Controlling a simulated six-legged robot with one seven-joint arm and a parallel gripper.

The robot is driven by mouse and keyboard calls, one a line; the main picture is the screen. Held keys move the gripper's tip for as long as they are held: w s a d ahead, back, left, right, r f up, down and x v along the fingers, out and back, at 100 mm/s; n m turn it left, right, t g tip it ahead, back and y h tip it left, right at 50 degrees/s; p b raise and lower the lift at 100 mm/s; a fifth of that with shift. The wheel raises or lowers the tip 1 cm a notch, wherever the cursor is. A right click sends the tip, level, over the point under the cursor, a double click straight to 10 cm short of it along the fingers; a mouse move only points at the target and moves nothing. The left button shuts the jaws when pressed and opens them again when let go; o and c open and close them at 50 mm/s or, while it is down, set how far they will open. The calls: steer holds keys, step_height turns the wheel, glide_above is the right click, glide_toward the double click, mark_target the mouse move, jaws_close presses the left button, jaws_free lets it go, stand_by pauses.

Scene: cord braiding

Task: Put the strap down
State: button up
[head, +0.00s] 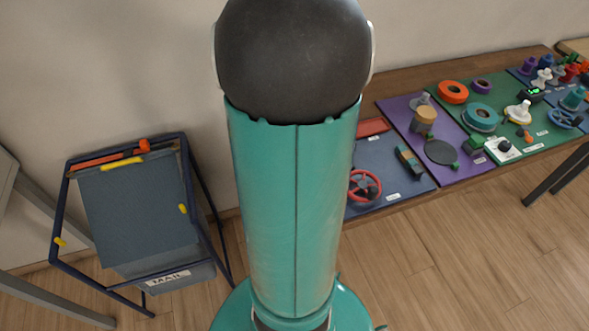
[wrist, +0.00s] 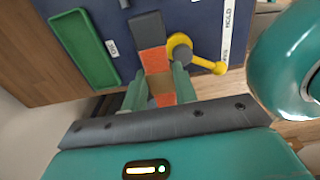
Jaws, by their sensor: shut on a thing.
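The strap (wrist: 153,60), a flat strip in orange, shows in the wrist view, running up from between my fingers. A dark grey block or end piece (wrist: 147,26) lies at its far end; I cannot tell whether they are joined. My gripper (wrist: 158,87) is shut on the strap, with its green fingers on either side. A tan patch shows between the fingers. The strap lies over or just above a dark blue board (wrist: 185,22); I cannot tell whether it touches. In the head view my own arm fills the middle, and neither gripper nor strap can be made out.
A yellow knobbed lever (wrist: 186,50) stands close right of the strap. A green tray (wrist: 56,33) lies to the left. Labels (wrist: 229,18) mark the board. In the head view, a bench with coloured boards (head: 397,172) is right, and a dark frame marked MAIL (head: 168,277) is left.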

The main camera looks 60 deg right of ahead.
steer(key=d+f, duration=0.1)
steer(key=s+f, duration=0.1)
steer(key=d+f, duration=0.1)
steer(key=shift+s+d+f, duration=0.3)
steer(key=shift+d+f, duration=0.05)
steer(key=shift+f, duration=0.05)
steer(key=shift+s+d+f, duration=0.1)
steer(key=shift+f, duration=1.6)
steer(key=o, duration=1.1)
steer(key=shift+f, duration=0.15)
steer(key=shift+c, duration=0.2)
step_height(320, 180, up, 12)
steer(key=shift+r, duration=0.2)
